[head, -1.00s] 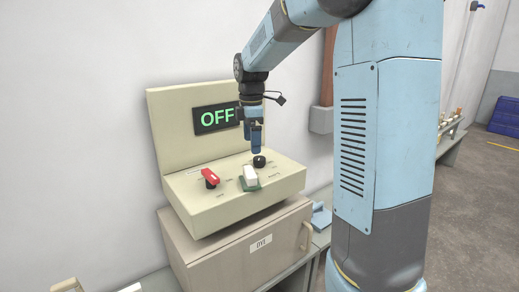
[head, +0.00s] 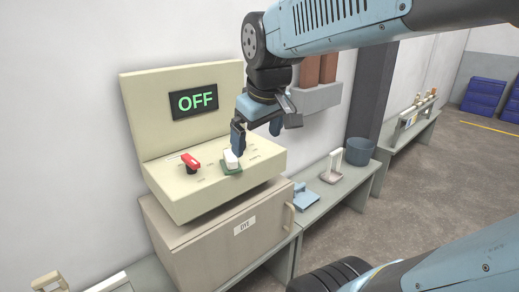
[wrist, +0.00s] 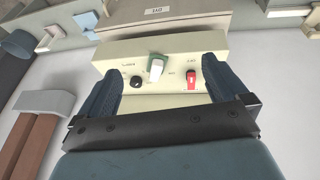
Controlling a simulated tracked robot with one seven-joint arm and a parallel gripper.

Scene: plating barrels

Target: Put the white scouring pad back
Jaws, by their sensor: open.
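A white block (head: 231,159) stands on a small green base on the sloping top of the cream control box; it also shows in the wrist view (wrist: 156,68). I cannot tell for certain whether it is the white scouring pad or a switch handle. My gripper (head: 256,138) is open and empty, above and to the right of the block in the head view. In the wrist view the block appears between my two fingers, beyond their tips. The fingers do not visibly touch it.
The control box (head: 190,207) carries a red-handled knob (head: 190,161), a black knob (wrist: 136,81) and an upright panel with a screen (head: 195,101) reading OFF. Right of it on the bench are a blue-grey item (head: 306,196), a pale stand (head: 333,168) and a bucket (head: 360,150).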

